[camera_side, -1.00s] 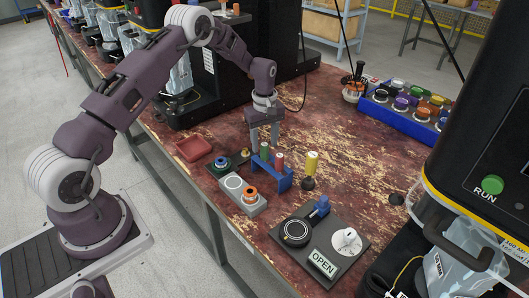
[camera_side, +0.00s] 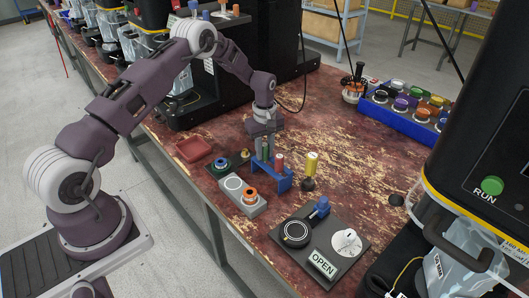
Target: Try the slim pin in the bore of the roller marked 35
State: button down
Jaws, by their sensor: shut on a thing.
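A blue rack (camera_side: 284,184) stands mid-table and holds upright pins. My gripper (camera_side: 264,158) points down over its left end. Its fingers are shut on the green-handled pin (camera_side: 265,154), which still appears to stand in the rack. A red-handled pin (camera_side: 280,163) stands to its right. Which pin is the slim one I cannot tell. An orange roller (camera_side: 250,193) sits on a grey block (camera_side: 256,210) in front, beside a white disc (camera_side: 233,182). A blue-ringed roller (camera_side: 221,163) sits on a dark green base to the left. No marking 35 is legible.
A yellow piece (camera_side: 312,160) stands on a dark foot right of the rack. A red tray (camera_side: 194,149) is left. A blue bin (camera_side: 400,115) of coloured pieces is at back right. Mid-right table is clear.

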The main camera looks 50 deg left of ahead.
notch_tip(320, 180, up, 9)
jog(key=shift+a+r, duration=0.1)
jog(key=s+a+f, duration=0.1)
jog(key=s+a, duration=0.9)
jog(key=a, duration=0.1)
jog(key=shift+a+f, duration=0.15)
jog(key=shift+f, duration=0.1)
notch_tip(320, 180, down, 6)
jog(key=shift+f, duration=0.2)
jog(key=shift+f, duration=1.5)
dwell(1.8)
jog(key=shift+r, duration=0.1)
dwell(0.3)
jog(key=shift+r, duration=2.4)
